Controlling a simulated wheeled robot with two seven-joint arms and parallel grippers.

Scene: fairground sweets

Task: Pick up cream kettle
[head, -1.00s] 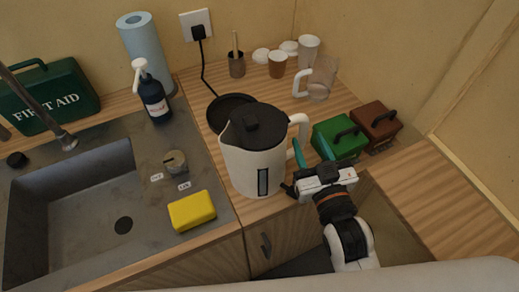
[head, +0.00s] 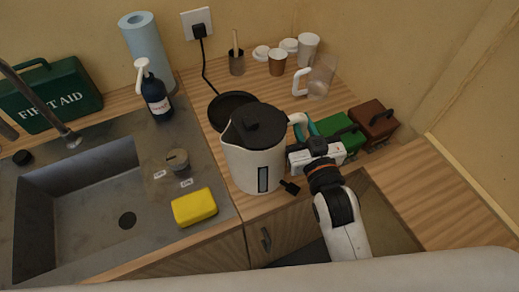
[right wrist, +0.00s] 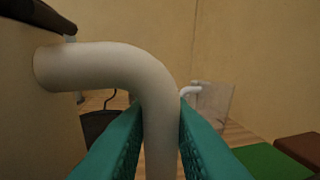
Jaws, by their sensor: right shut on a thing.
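The cream kettle (head: 250,160) with a black lid stands upright on the wooden counter, in front of its round black base (head: 226,108). Its cream handle (right wrist: 130,75) fills the middle of the right wrist view. My right gripper (head: 305,126) is at the handle, on the kettle's right side. In the right wrist view its teal fingers (right wrist: 158,140) are shut on the handle, one on each side. The kettle's underside is hidden. My left gripper is not in view.
Green (head: 338,130) and brown (head: 373,122) boxes stand just right of the gripper. A clear jug (head: 319,78) and cups (head: 277,64) are behind. The sink (head: 80,200), yellow sponge (head: 194,207) and soap bottle (head: 156,98) are to the left.

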